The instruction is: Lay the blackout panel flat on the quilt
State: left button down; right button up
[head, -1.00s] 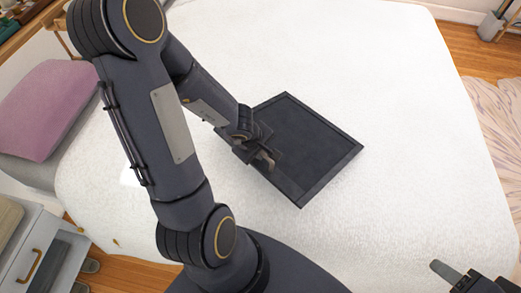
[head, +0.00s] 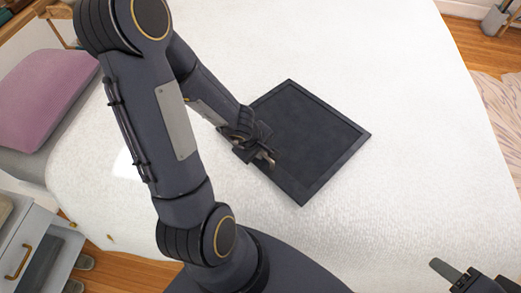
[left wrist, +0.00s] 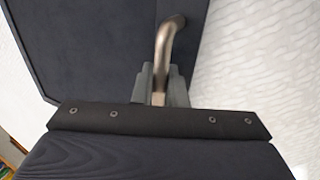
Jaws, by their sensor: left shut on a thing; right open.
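The blackout panel (head: 310,135) is a dark, square framed board over the white quilt (head: 400,215) in the head view. It looks close to flat, but I cannot tell whether all of it touches the quilt. My left gripper (head: 268,158) is at the panel's near left edge. In the left wrist view, its jaws (left wrist: 160,88) are shut on the panel's bent metal handle (left wrist: 165,45), and the dark panel (left wrist: 95,45) fills the upper left. My right gripper (head: 455,275) is open and empty at the lower right, only partly in view.
A pink pillow (head: 42,98) lies at the bed's left. A grey nightstand (head: 35,245) with a brass handle stands at the lower left. A patterned rug (head: 500,95) and wooden floor lie to the right. The quilt around the panel is clear.

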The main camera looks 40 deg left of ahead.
pick_arm(q)
jog(key=shift+f+b, duration=0.35)
dwell(0.4)
jog(key=c, duration=1.4)
grip_release()
jog(key=p+v, duration=0.6)
jog(key=v, duration=0.1)
jog(key=shift+s+r+p, duration=0.1)
jog(key=shift+r+p, duration=0.25)
jog(key=shift+p, duration=0.05)
